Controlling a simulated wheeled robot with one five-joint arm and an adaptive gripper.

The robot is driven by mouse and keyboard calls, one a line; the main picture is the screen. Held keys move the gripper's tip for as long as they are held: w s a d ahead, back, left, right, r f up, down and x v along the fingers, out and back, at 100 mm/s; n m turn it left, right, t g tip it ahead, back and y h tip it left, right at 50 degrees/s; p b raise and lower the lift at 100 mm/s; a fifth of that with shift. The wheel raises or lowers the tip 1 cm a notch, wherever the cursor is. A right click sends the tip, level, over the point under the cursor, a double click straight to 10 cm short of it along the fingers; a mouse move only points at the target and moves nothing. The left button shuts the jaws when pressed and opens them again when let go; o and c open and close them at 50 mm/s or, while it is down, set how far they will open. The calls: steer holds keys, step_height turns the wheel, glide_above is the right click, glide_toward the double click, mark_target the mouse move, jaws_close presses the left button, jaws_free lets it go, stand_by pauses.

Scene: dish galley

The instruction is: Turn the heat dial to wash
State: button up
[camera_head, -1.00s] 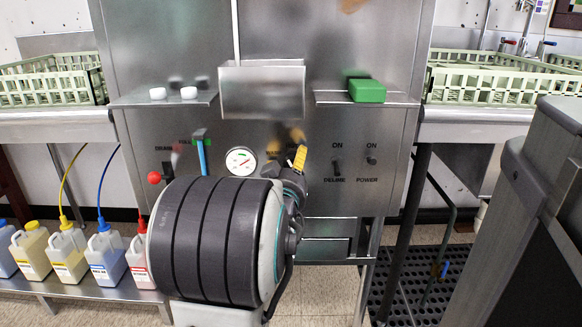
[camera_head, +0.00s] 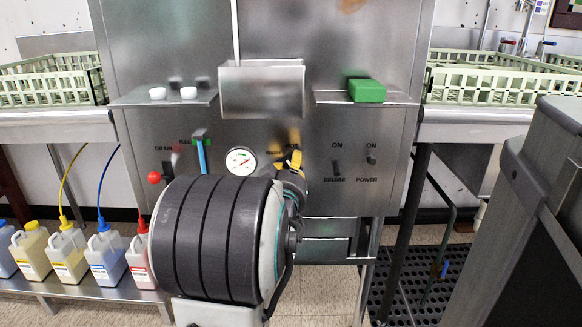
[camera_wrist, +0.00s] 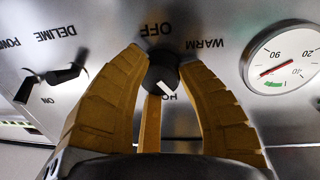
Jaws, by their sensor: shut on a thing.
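The heat dial (camera_wrist: 163,70) is a small dark knob with a white mark on its lower right side in the wrist view. That view is upside down, with OFF above the dial and WARM to its upper right. A label starting with HO shows partly below, behind the fingers. No word "wash" is readable. My gripper (camera_wrist: 163,72) has yellow-orange ribbed fingers closed around the dial from both sides, with a third finger below. In the head view my gripper (camera_head: 295,160) is at the panel and my arm hides most of the dial area.
A round gauge (camera_head: 240,161) is left of my gripper. The DELIME switch (camera_head: 336,167) and POWER switch (camera_head: 371,160) are to the right. A green block (camera_head: 367,91) lies on the shelf above. A red-knobbed drain lever (camera_head: 155,178) and several jugs (camera_head: 68,255) stand left.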

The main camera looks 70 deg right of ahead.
steer(key=n, duration=0.3)
steer(key=shift+w+r+n, duration=0.1)
steer(key=shift+n, duration=0.2)
steer(key=o, duration=1.2)
steer(key=shift+o, duration=0.2)
